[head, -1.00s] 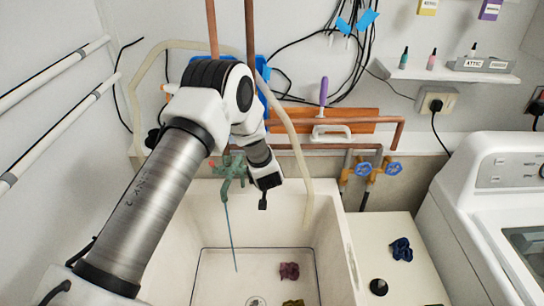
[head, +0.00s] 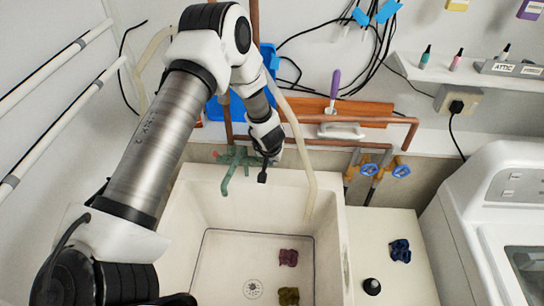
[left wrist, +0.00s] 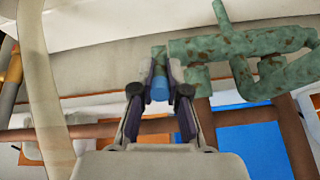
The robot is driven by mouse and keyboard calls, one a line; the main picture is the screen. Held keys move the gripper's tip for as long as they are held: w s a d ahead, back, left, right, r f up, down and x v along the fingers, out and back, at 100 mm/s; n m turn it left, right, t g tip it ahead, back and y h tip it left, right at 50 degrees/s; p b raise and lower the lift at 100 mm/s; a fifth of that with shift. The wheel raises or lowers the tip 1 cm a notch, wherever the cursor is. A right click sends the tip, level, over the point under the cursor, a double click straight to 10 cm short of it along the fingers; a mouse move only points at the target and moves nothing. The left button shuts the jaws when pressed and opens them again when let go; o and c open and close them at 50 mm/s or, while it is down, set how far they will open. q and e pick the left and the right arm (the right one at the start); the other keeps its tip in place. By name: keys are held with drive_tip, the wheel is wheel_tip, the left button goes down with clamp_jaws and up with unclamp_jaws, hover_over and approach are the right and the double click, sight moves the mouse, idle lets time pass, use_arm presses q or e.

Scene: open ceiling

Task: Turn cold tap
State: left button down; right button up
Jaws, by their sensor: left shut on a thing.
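A green, weathered tap (head: 232,162) is mounted above the back of the white sink (head: 330,230), with its spout pointing down into the basin. A red-marked handle (head: 215,154) is at its left. In the left wrist view the tap's green pipes (left wrist: 235,48) fill the upper right. A blue-ended tap handle (left wrist: 159,90) sits between the fingers of my left gripper (left wrist: 161,76), which is shut on it. In the head view my left gripper (head: 266,157) is at the right end of the tap and hides that handle. My right gripper is not in view.
Dark red (head: 288,257) and olive (head: 288,295) cloths lie in the sink. A pale hose (head: 300,150) hangs over its back right. Two blue valve wheels (head: 401,171), copper pipes and a washing machine (head: 500,220) are to the right.

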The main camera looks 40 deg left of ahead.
use_arm(q)
drive_tip(key=shift+s+f, duration=0.15)
drive_tip(key=c, duration=1.2)
unclamp_jaws()
drive_tip(key=shift+w, duration=0.2)
drive_tip(key=v, duration=1.2)
